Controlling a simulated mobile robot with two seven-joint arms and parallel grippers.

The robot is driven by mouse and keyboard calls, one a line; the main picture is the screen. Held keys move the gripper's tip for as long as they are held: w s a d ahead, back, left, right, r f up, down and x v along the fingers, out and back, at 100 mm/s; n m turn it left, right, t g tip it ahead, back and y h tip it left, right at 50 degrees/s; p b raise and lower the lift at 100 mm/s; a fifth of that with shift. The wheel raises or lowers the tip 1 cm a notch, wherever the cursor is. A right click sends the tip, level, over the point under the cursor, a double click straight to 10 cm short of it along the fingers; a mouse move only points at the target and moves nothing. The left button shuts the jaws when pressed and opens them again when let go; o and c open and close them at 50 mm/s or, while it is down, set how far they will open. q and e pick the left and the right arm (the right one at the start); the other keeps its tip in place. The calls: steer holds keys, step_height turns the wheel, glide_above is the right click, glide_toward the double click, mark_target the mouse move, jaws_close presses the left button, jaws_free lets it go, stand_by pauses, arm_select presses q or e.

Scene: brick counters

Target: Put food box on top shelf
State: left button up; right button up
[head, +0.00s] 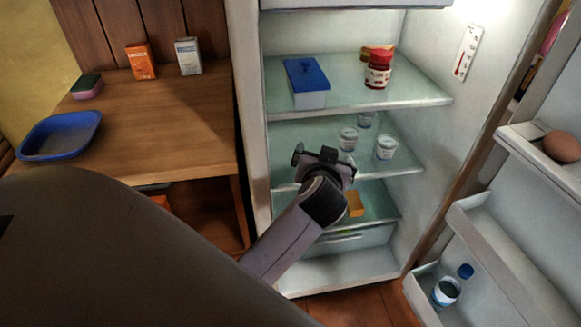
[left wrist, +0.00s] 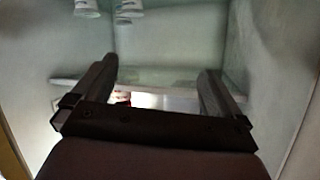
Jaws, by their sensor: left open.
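A food box (head: 309,98) with a clear body and a blue lid stands upright on the top shelf (head: 425,92) of the open fridge, on the left side of that shelf. My left gripper (head: 318,156) is lower, in front of the fridge's middle and lower shelves, apart from the box. In the left wrist view its two fingers (left wrist: 157,78) are spread with nothing between them, and a shelf edge shows beyond them. The box does not show in the left wrist view. My right gripper is not in view.
A red jar (head: 377,72) stands right of the box. The open door's racks (head: 500,245) are at right. A wooden counter (head: 170,125) with a blue tray (head: 60,136) is at left.

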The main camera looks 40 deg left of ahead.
arm_select(q)
steer(key=s+d+f+m+h, duration=0.3)
steer(key=s+f+h, duration=0.1)
steer(key=s+f, duration=0.5)
steer(key=s+d+f+m+g+h, duration=0.1)
steer(key=s+d+f+m+h, duration=0.1)
steer(key=s+f+h, duration=0.3)
steer(key=s+d+f, duration=0.1)
steer(key=s+f, duration=0.3)
steer(key=s, duration=0.3)
steer(key=shift+s+d+f+m, duration=0.2)
steer(key=shift+s+f+m, duration=0.1)
steer(key=shift+f+m, duration=0.1)
steer(key=shift+r, duration=0.15)
